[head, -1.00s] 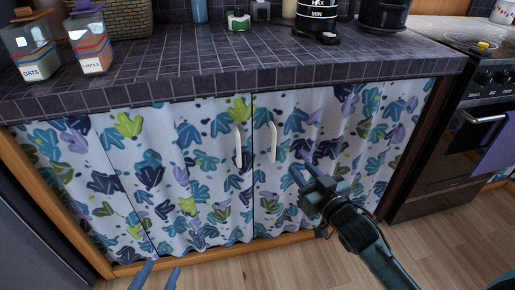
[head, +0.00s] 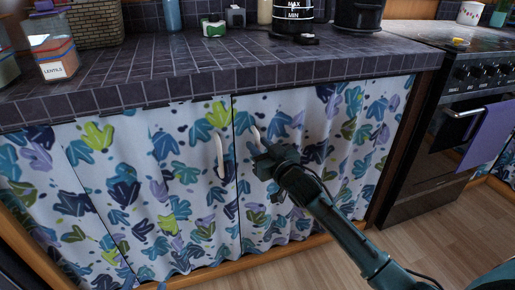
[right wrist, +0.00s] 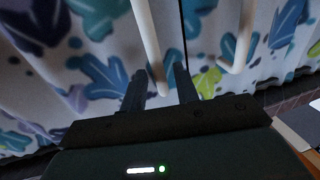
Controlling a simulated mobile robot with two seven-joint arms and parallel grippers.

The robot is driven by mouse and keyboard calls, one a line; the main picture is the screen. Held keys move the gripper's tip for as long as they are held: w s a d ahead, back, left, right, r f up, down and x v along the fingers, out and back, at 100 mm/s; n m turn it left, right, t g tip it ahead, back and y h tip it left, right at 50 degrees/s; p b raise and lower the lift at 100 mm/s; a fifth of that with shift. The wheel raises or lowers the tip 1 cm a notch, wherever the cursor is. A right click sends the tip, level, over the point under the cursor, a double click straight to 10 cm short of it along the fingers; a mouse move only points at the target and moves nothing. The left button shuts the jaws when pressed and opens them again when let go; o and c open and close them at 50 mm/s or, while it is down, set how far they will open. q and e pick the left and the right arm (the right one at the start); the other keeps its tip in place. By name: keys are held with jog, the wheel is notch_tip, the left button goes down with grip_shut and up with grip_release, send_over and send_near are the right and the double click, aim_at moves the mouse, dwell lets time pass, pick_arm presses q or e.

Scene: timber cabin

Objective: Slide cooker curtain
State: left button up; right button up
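The cooker curtain, white with blue, green and purple leaves, hangs under the counter as two panels, a left panel (head: 130,190) and a right panel (head: 330,130). Each has a white upright handle by the middle gap: the left handle (head: 220,155) and the right handle (head: 256,138). My right gripper (head: 262,157) is at the right handle. In the right wrist view its fingers (right wrist: 160,88) are apart, with a white handle (right wrist: 148,45) reaching between them; contact is unclear. Only the tips of my left gripper (head: 147,286) show at the bottom edge, apart and empty.
The tiled counter (head: 210,75) overhangs the curtain. It carries a jar of lentils (head: 52,50), a basket (head: 95,22) and a black measuring container (head: 290,18). The oven (head: 450,130) with a purple towel (head: 487,135) stands at the right. The wooden floor (head: 430,235) is clear.

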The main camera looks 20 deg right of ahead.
jog(key=shift+w+a, duration=0.2)
jog(key=shift+w, duration=0.5)
jog(key=shift+c, duration=0.3)
grip_shut()
